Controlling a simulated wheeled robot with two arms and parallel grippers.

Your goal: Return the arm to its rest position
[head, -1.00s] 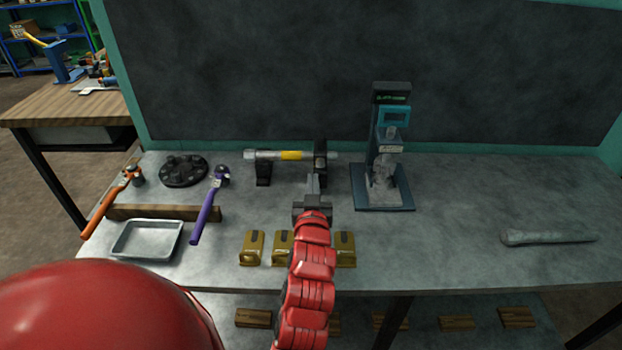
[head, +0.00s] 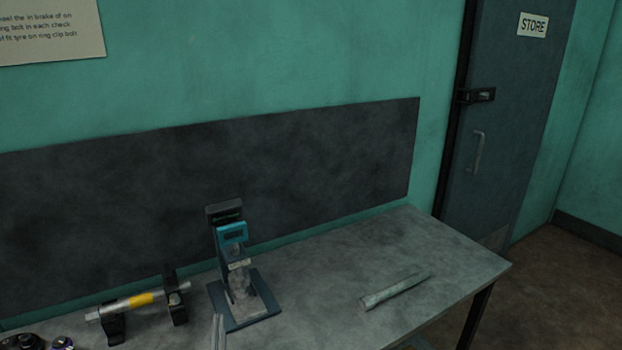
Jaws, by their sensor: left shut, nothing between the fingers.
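The tips of my left gripper (head: 218,333) show at the bottom edge of the head view, in front of the blue-based device with a teal display (head: 240,285). The fingers are shut with nothing between them. The rest of this arm is below the picture. My right gripper is not in view.
A shaft with a yellow band (head: 140,299) rests on black supports left of the gripper. A grey bar (head: 395,290) lies on the bench (head: 330,275) at the right; bare bench surrounds it. A dark door marked STORE (head: 507,120) stands beyond the bench's right end.

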